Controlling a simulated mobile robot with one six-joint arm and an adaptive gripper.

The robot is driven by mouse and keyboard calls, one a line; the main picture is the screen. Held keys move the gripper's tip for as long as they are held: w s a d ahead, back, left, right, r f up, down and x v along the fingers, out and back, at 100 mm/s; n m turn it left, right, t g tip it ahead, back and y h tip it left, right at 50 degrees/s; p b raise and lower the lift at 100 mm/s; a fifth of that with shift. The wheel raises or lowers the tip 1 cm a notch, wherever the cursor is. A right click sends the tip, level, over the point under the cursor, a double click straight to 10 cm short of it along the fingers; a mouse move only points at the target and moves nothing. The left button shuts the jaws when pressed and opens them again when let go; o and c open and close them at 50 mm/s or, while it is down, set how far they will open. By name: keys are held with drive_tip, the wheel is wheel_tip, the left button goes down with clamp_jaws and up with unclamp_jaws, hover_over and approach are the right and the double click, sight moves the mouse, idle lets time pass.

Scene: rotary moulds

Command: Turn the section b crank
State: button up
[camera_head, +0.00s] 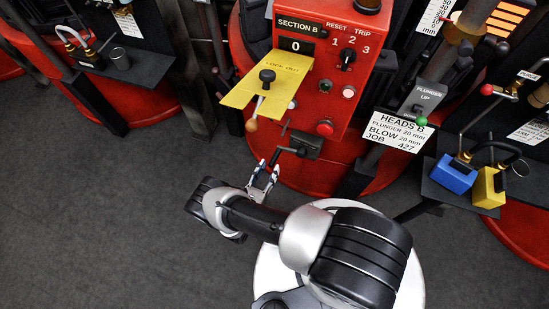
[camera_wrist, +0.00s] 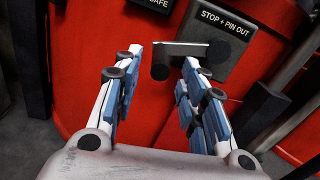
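The section B control box (camera_head: 318,65) is red, with a display reading 0, in the head view. Below it, a dark crank plate (camera_head: 308,141) sticks out low on the red machine. In the wrist view the crank (camera_wrist: 183,48) is a pale metal bar with a black round hub at its right end and a black knob (camera_wrist: 160,72) at its left end. My gripper (camera_head: 266,173) is open and empty, just in front of and below the crank. In the wrist view its two fingers (camera_wrist: 163,62) are spread, with the knob appearing between their tips.
A yellow lock-out plate (camera_head: 268,82) with a black knob juts out above the crank. The dark floor (camera_head: 95,210) at left is clear.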

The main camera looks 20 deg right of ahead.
sight(279, 149)
drive_tip(key=x, duration=0.5)
drive_tip(key=shift+w+d+b, duration=0.3)
drive_tip(key=shift+b, duration=0.05)
drive_tip(key=shift+c, duration=0.2)
clamp_jaws()
